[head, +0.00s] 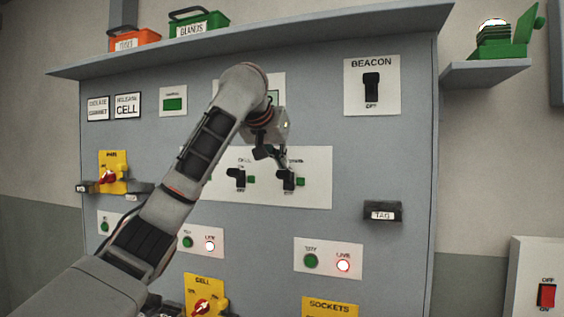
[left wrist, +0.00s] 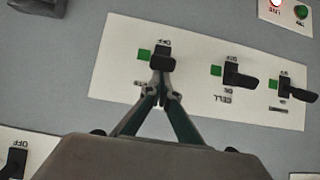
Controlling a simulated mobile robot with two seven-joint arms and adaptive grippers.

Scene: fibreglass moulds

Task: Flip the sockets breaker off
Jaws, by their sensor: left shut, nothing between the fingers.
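A white plate (head: 318,190) on the grey cabinet front carries a row of black breakers with green squares beside them. The right-hand breaker (head: 286,179) in the head view is the left-hand breaker (left wrist: 162,58) in the upside-down left wrist view. Its name label is mostly hidden by my gripper. The middle breaker (left wrist: 238,76) is labelled CELL. My left gripper (head: 281,160) is shut and empty, its fingertips (left wrist: 163,92) together at the right-hand breaker's lever. I cannot tell whether they touch it. My right gripper is out of view.
A yellow SOCKETS plate (head: 330,307) shows at the bottom edge. A BEACON switch (head: 372,86), a black TAG holder (head: 382,212) and a panel with a green lamp and a lit red LIVE lamp (head: 343,265) surround the breaker plate. A shelf (head: 300,32) overhangs the cabinet.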

